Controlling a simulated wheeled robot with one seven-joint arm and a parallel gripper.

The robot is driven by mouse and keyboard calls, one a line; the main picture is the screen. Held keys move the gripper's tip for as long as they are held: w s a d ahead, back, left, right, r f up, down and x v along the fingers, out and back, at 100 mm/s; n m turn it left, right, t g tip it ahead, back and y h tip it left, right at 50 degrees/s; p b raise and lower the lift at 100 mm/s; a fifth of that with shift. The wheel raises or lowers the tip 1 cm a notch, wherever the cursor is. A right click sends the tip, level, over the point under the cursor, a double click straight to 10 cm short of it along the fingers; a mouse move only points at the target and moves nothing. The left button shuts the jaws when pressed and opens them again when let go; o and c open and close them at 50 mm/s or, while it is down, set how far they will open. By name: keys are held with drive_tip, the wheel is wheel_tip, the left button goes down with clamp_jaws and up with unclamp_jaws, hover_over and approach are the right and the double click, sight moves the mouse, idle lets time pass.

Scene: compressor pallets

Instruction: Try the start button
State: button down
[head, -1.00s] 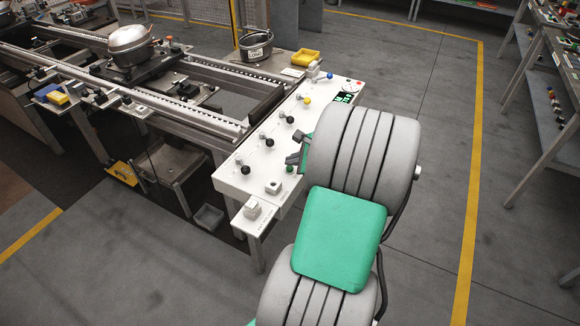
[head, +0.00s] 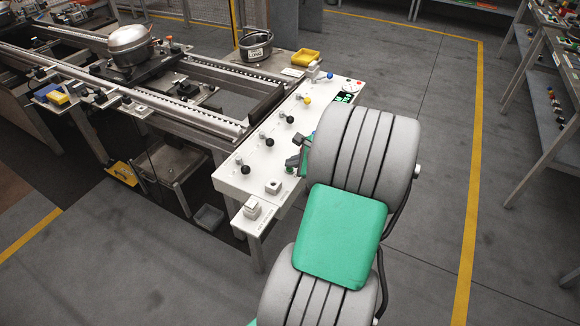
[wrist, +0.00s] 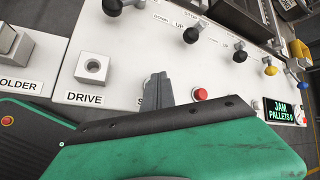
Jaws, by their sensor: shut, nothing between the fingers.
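The white control panel (head: 262,158) stands at the end of the conveyor. My gripper (head: 292,163) is shut and empty, low over the panel's near right part. In the wrist view my gripper's grey fingers (wrist: 156,88) stand over a label of which only an "S" shows. The start button is not clearly visible; my fingers and green gripper body cover that spot. I cannot tell whether the fingers touch it. A red button (wrist: 200,94) sits just right of the fingers, apart from them. A dark screen (wrist: 281,111) reads "JAM" and "PALLETS" in green.
Several black-knobbed levers (head: 246,170) and a yellow-knobbed one (head: 306,99) stand along the panel. A holder block (head: 252,207) is at the near end. Open floor lies to the right.

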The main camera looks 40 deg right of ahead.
sight(292, 170)
drive_tip(key=shift+r+p, duration=0.95)
drive_tip(key=shift+p, duration=0.15)
wheel_tip(292, 170, up, 5)
drive_tip(key=p, duration=0.5)
idle(0.3)
